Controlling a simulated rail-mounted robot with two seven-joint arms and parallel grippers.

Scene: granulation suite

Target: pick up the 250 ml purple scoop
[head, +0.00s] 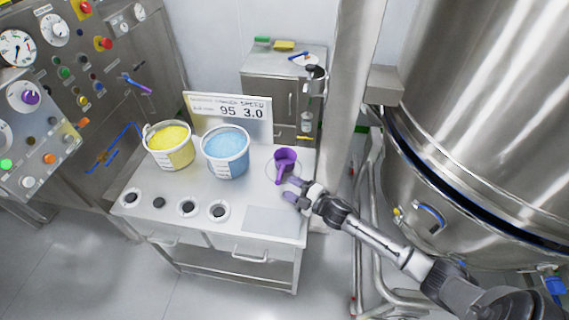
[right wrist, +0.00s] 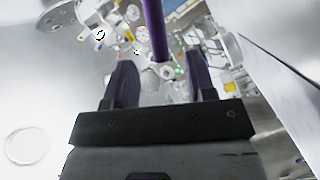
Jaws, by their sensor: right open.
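The purple scoop (head: 286,157) stands at the right end of the steel table, its bowl toward the back and its handle pointing toward the front. My right gripper (head: 291,189) is open just to the right of the handle's lower end. In the right wrist view the purple handle (right wrist: 154,28) comes down from the top, and its end shows between the two dark fingers of my open right gripper (right wrist: 161,76). The fingers are not closed on it. My left gripper is not in view.
On the steel table (head: 145,183) stand a bucket of yellow powder (head: 171,154), a bucket of blue powder (head: 228,168) and a display sign (head: 242,106). Several small round black items line the front left. A column (head: 344,90) and large vessel (head: 480,110) bound the right side.

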